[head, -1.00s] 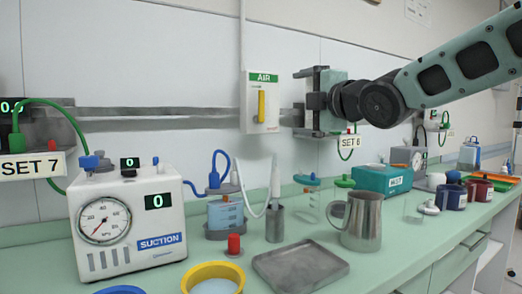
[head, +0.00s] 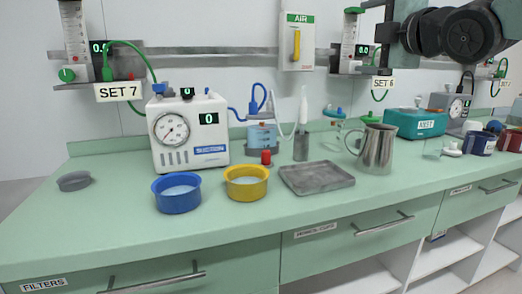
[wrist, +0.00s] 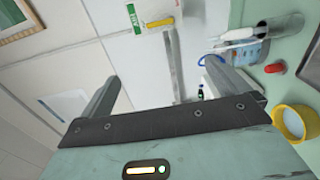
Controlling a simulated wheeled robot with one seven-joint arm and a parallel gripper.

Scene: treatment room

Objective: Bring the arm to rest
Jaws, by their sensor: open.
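My gripper (wrist: 167,75) shows in the wrist view with its two grey fingers spread wide and nothing between them. In the head view my gripper (head: 388,38) is at the upper right, raised above the counter and in front of the wall near the SET 6 sign. The dark wrist joint and arm reach it from the right edge. It holds nothing, and the counter objects are below it.
The green counter (head: 110,215) carries a suction unit (head: 190,158), blue bowl (head: 177,205), yellow bowl (head: 247,193), grey tray (head: 317,178) and steel jug (head: 378,150). A wall rail (head: 215,55) and the AIR panel (head: 296,42) are behind. The counter's left part is mostly clear.

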